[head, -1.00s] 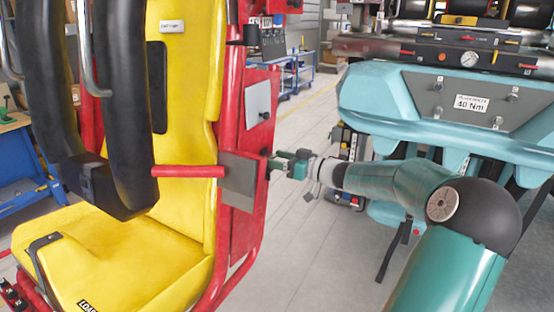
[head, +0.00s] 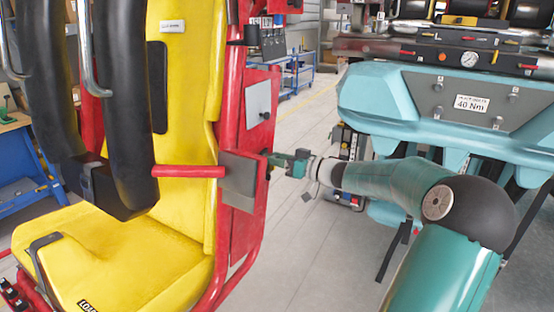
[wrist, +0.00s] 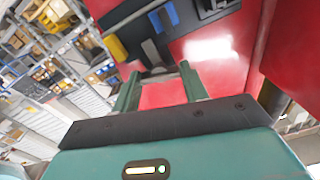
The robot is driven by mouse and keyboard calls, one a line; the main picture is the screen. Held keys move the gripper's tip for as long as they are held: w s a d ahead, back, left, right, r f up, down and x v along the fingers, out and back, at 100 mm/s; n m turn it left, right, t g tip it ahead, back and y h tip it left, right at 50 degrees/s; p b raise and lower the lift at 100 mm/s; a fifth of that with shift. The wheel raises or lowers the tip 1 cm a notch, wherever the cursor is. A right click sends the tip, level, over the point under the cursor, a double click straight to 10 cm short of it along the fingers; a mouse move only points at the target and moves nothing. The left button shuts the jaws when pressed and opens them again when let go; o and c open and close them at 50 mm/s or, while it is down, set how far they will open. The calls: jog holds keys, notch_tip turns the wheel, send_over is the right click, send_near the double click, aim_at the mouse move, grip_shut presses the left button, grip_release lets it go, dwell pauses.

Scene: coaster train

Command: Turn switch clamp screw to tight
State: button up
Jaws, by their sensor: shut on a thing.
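My gripper (head: 274,163) reaches from the right to the outer side of the red seat frame (head: 240,205). In the wrist view its two green fingers (wrist: 158,72) stand apart, with their tips at a dark bracket (wrist: 140,24) on the red panel. A small dark part, apparently the switch clamp screw (wrist: 157,71), lies between the tips, and my gripper is shut on it. A grey tab (wrist: 152,52) is just beyond. The screw's shape and how tight it is cannot be made out. In the head view the frame's edge hides the contact.
The yellow seat (head: 130,250) with black restraints (head: 125,110) is at left. A red bar (head: 188,171) crosses to a grey plate (head: 238,180). A teal car body with a "40 Nm" sign (head: 471,103) stands at right. Floor (head: 310,230) between them is clear.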

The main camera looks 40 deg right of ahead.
jog(key=shift+m, duration=15.6)
jog(key=o, duration=1)
